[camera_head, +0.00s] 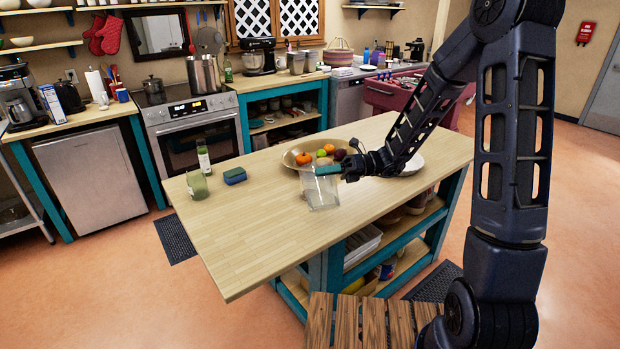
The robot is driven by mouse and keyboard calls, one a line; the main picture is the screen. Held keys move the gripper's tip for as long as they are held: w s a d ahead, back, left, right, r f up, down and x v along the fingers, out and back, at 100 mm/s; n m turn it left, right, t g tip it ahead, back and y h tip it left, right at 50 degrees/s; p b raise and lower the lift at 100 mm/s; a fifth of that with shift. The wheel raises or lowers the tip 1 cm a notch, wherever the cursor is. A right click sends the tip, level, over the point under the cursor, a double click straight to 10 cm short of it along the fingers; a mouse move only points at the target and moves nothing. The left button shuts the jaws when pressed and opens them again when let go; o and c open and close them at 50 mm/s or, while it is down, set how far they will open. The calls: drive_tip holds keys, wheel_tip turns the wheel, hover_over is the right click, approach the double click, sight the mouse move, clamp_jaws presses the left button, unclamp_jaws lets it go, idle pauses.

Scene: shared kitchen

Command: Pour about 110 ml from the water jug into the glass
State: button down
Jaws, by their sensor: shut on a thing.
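The water jug (322,194) is a clear, see-through vessel near the middle of the island counter, in front of the fruit bowl. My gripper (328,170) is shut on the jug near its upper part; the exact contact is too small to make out. The jug looks close to upright. I cannot tell whether its base touches the counter, nor see its water level. A greenish, see-through tumbler (197,187), which looks like the glass, stands at the counter's left end, well apart from the jug. Its contents are unclear.
A bowl (293,159) of fruit is behind the jug. The counter's front left (245,240) is clear.

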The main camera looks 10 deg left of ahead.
sight(323, 161)
drive_tip(key=shift+w+a+r+m, duration=0.25)
drive_tip(key=shift+w+r+m, duration=0.35)
drive_tip(key=shift+r, duration=0.2)
drive_tip(key=shift+w+a+r+m, duration=0.2)
drive_tip(key=shift+w+r+m, duration=0.35)
drive_tip(key=shift+r, duration=0.2)
drive_tip(key=shift+w+a+r+m, duration=0.1)
drive_tip(key=shift+w+r+m, duration=0.1)
drive_tip(key=shift+r+m, duration=0.15)
drive_tip(key=shift+w+a+r, duration=0.15)
drive_tip(key=shift+w+r, duration=0.05)
drive_tip(key=shift+w, duration=0.1)
drive_tip(key=shift+w+a+r+m+g, duration=0.15)
drive_tip(key=shift+w+r+m+g, duration=0.15)
drive_tip(key=shift+m, duration=0.2)
drive_tip(key=shift+w+a+r+m+p, duration=0.1)
drive_tip(key=shift+w+r+m+p, duration=0.1)
drive_tip(key=shift+w+m+p, duration=0.15)
drive_tip(key=shift+w+a+r+m+p, duration=0.25)
drive_tip(key=shift+w+p, duration=0.1)
drive_tip(key=shift+w, duration=0.15)
drive_tip(key=shift+w+a+r+m+p, duration=0.1)
drive_tip(key=shift+w+a+r+p, duration=0.1)
drive_tip(key=shift+w+p, duration=0.25)
idle(0.6)
